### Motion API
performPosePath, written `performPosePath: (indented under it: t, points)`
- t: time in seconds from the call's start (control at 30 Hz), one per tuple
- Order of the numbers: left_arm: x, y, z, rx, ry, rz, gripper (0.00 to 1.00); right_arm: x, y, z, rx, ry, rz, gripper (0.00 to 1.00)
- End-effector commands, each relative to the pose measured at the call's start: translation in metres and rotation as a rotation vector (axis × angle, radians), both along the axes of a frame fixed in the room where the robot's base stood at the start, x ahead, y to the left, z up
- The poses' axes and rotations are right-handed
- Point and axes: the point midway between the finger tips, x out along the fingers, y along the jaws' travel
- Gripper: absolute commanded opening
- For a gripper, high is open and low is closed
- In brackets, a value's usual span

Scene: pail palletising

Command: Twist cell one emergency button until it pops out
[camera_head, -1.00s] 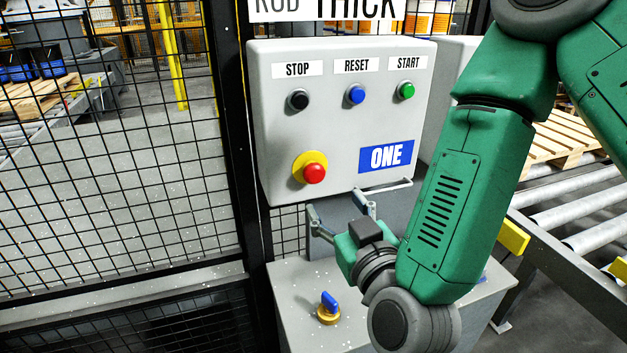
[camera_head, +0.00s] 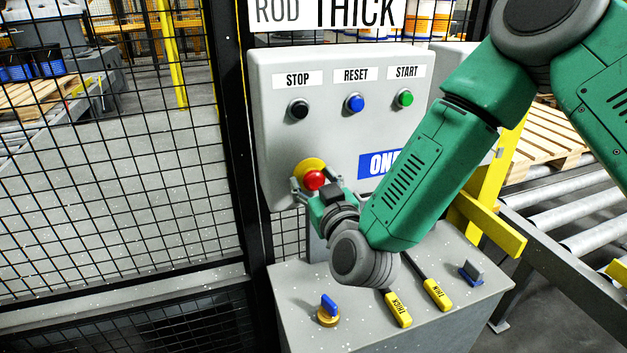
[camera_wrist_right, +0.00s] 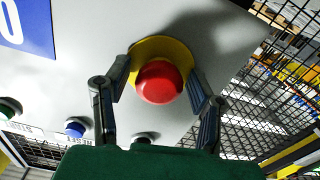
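The red emergency button (camera_head: 314,180) sits on a yellow round base (camera_head: 310,165) at the lower left of the grey box labelled ONE (camera_head: 280,140). My right gripper (camera_head: 314,188) is at the button, with its fingers on either side of it. In the right wrist view the red button (camera_wrist_right: 159,82) lies between the two open fingers of the gripper (camera_wrist_right: 157,98), with gaps visible on both sides. I cannot tell from the pictures whether the button is pushed in. My left gripper is not in view.
Black STOP (camera_head: 298,108), blue RESET (camera_head: 355,103) and green START (camera_head: 405,98) buttons are above. Below stands a grey cabinet (camera_head: 450,310) with a blue knob (camera_head: 328,303) and yellow tags THICK (camera_head: 398,309) and THIN (camera_head: 437,294). Mesh fence (camera_head: 120,190) is left, rollers (camera_head: 570,205) right.

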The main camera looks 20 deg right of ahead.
Motion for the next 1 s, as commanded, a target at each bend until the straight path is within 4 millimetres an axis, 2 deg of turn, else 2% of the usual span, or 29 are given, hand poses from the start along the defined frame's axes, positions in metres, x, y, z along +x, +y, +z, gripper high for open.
performPosePath:
  t: [0.03, 0.1, 0.57, 1.0]
  points:
    - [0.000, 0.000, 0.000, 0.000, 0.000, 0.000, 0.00, 0.000, 0.000, 0.000, 0.000, 0.000, 0.000, 0.28]
    - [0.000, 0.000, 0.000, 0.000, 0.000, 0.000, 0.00, 0.000, 0.000, 0.000, 0.000, 0.000, 0.000, 0.04]
    - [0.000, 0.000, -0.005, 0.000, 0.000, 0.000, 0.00, 0.000, 0.000, -0.001, 0.075, 0.003, -0.001, 0.03]
    - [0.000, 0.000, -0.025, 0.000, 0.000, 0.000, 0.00, 0.000, -0.001, -0.002, 0.412, 0.014, -0.003, 0.03]
